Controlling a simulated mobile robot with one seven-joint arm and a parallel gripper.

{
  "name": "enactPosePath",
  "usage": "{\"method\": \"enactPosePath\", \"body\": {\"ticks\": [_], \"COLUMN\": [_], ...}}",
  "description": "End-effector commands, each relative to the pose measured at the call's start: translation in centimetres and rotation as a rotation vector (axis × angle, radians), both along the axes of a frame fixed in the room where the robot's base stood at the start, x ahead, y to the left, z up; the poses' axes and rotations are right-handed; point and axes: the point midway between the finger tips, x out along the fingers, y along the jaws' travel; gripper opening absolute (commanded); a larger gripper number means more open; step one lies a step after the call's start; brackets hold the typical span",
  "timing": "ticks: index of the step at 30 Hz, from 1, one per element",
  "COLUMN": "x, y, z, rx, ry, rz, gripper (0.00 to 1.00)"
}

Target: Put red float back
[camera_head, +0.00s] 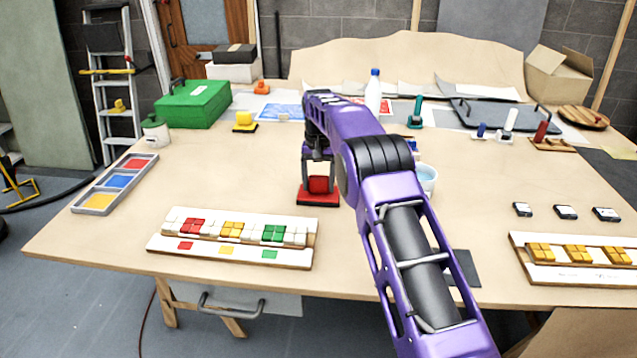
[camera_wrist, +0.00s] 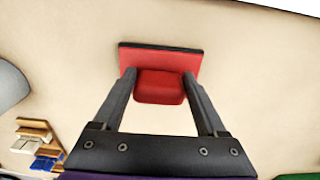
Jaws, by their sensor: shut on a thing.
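The red float is a flat red plate with a dark edge (camera_head: 318,197) and a red block-shaped handle on top. It is in the middle of the table in the head view, behind the white panel with coloured tiles. My gripper (camera_head: 318,178) points down and is shut on the float's handle. The wrist view shows the red float (camera_wrist: 160,58) with its handle between my two fingers (camera_wrist: 160,86). The plate lies level at or just above the tabletop; I cannot tell if it touches.
A tile panel (camera_head: 235,254) lies at the front left, another (camera_head: 570,272) at the front right. A yellow float (camera_head: 244,120), a green box (camera_head: 193,104) and a three-colour tray (camera_head: 116,182) are left. A white bottle (camera_head: 373,92) stands behind my arm. Bare tabletop surrounds the red float.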

Motion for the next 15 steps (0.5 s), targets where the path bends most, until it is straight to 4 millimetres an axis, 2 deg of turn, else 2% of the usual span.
{"method": "enactPosePath", "body": {"ticks": [5,6,9,15], "x": [0.01,0.0,0.0,0.0], "y": [0.0,0.0,0.0,0.0], "z": [-0.26,-0.28,-0.27,-0.25], "rx": [0.0,0.0,0.0,0.0], "ry": [0.0,0.0,0.0,0.0], "rz": [0.0,0.0,0.0,0.0], "gripper": [0.3,0.8,0.98,1.0]}}
